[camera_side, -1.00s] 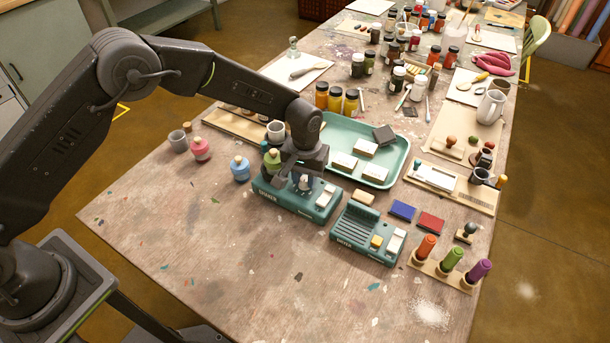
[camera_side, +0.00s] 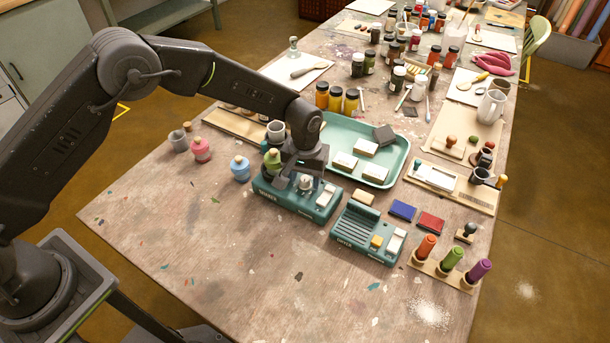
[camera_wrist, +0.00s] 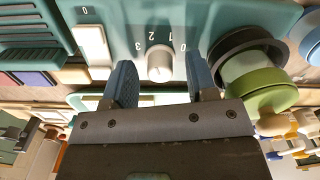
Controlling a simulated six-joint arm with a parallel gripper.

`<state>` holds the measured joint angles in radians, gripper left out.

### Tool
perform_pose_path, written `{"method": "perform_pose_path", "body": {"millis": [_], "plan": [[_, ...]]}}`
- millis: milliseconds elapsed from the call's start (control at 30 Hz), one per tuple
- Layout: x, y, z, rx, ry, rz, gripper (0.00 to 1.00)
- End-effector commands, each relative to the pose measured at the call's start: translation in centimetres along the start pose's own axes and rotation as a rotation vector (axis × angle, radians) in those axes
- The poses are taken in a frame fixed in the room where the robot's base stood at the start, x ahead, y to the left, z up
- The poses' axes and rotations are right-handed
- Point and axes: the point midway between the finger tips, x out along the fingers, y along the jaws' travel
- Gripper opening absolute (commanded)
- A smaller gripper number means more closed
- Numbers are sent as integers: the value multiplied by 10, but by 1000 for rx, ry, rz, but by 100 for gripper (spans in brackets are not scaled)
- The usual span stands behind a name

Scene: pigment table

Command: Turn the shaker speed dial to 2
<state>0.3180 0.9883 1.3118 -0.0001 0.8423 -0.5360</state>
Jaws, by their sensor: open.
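The teal shaker (camera_side: 325,208) stands mid-table, and its pale round speed dial (camera_side: 305,183) shows beside my gripper (camera_side: 295,183). In the wrist view the dial (camera_wrist: 160,62) faces me, with the numbers 3, 2, 1 and 0 curving around it. I cannot clearly tell which number it points at. My gripper (camera_wrist: 161,78) is open, its two blue-grey fingers to either side of the dial in the picture, with visible gaps. A green jar (camera_side: 273,161) sits in the dark holder at the shaker's left end. The wrist view shows its green body (camera_wrist: 262,88) near the right finger.
A white rocker switch (camera_wrist: 92,45) is left of the dial in the wrist view. A teal dryer (camera_side: 365,233) stands right of the shaker. A teal tray (camera_side: 340,128) with pale blocks lies behind. The front table is clear.

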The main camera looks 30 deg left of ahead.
Motion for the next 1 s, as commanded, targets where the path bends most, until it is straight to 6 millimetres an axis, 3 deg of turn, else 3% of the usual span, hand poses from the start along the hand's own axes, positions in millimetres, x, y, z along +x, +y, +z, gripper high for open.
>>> {"method": "perform_pose_path", "body": {"millis": [167, 267, 700, 1000], "plan": [[-8, 0, 0, 0, 2, 1, 52], [-22, 0, -1, 0, 4, 2, 52], [-114, 0, 0, 0, 3, 2, 52], [-138, 0, 0, 0, 0, 0, 52]]}}
